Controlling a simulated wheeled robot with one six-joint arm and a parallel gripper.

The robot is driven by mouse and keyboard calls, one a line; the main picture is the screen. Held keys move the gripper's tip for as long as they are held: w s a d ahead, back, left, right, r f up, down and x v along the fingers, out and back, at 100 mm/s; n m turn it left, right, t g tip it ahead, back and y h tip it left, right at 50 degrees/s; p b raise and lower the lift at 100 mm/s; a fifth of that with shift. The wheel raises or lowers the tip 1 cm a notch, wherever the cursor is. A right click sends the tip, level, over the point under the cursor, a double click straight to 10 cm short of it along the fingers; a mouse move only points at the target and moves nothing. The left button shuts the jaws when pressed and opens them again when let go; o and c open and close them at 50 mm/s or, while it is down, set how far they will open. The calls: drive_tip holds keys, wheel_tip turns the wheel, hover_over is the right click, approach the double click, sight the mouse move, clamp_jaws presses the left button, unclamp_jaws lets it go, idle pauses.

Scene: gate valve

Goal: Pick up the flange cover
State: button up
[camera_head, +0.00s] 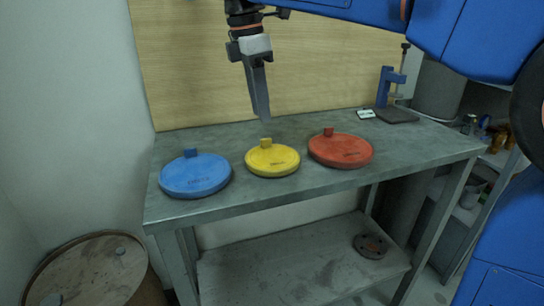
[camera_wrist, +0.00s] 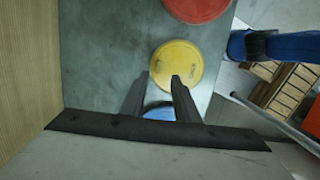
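Three round flange covers, each with a small block handle, lie apart in a row on the workbench: blue (camera_head: 196,176), yellow (camera_head: 273,161) and red (camera_head: 342,151). My gripper (camera_head: 263,115) points down above the yellow cover's handle and appears not to touch it. In the wrist view, my gripper's two fingers (camera_wrist: 158,85) stand apart with nothing between them. That view also shows the yellow cover (camera_wrist: 176,58) just beyond the fingertips, the red cover (camera_wrist: 200,8) cut off at the top edge, and the blue cover (camera_wrist: 160,112) partly hidden behind the fingers.
The grey workbench (camera_head: 215,142) stands against a wooden panel (camera_head: 190,70). A blue stand (camera_head: 385,88) and a small white object (camera_head: 366,114) are at its back right. A lower shelf (camera_head: 300,265) holds a dark round part (camera_head: 370,245). A barrel (camera_head: 95,275) stands at lower left.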

sight(265, 139)
drive_tip(key=shift+w+d+f, duration=0.1)
drive_tip(key=shift+d+f, duration=0.05)
drive_tip(key=shift+f, duration=1)
drive_tip(key=shift+w+d+f, duration=0.15)
drive_tip(key=shift+f, duration=1.05)
drive_tip(key=shift+w+d+f, duration=0.1)
drive_tip(key=shift+d+f, duration=0.05)
drive_tip(key=shift+f, duration=1)
drive_tip(key=shift+c, duration=0.7)
clamp_jaws()
